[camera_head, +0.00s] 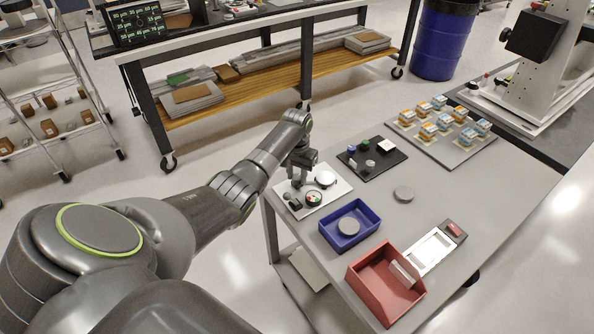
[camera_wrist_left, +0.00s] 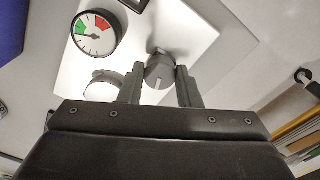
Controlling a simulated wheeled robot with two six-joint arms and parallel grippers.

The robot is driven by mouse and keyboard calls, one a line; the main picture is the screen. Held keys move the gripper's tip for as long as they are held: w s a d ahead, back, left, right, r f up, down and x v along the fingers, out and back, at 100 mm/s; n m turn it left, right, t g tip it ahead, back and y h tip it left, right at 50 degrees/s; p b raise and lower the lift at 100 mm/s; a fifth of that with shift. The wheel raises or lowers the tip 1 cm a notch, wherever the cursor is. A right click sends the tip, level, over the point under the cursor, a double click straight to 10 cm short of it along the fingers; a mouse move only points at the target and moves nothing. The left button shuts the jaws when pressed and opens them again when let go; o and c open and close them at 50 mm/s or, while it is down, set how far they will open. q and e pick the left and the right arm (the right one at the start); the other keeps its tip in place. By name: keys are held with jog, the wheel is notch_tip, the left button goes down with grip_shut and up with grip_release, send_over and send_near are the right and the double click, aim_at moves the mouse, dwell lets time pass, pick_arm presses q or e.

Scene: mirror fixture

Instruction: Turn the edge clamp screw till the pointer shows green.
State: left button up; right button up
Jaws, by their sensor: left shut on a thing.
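The mirror fixture (camera_head: 335,192) is a pale plate at the left edge of the grey table. My left gripper (camera_head: 297,172) reaches down over it. In the left wrist view, my left gripper (camera_wrist_left: 160,85) is shut on the grey edge clamp screw (camera_wrist_left: 158,70), its knob between the fingertips with a pale mark on its face. The round dial (camera_wrist_left: 95,34) has a green and a red sector; the thin pointer is too small to place surely. The dial also shows in the head view (camera_head: 314,198). My right gripper is not in view.
A blue tray (camera_head: 330,236) holding a grey disc and a red bin (camera_head: 360,284) stand in front of the fixture. A black board (camera_head: 392,160) with small parts lies behind.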

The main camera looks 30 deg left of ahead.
aim_at(297, 177)
pick_arm(q)
jog(key=shift+m+p, duration=0.35)
jog(key=shift+m, duration=0.45)
jog(key=o, duration=1)
jog(key=shift+c, duration=0.2)
notch_tip(297, 177, up, 18)
jog(key=shift+f, duration=0.2)
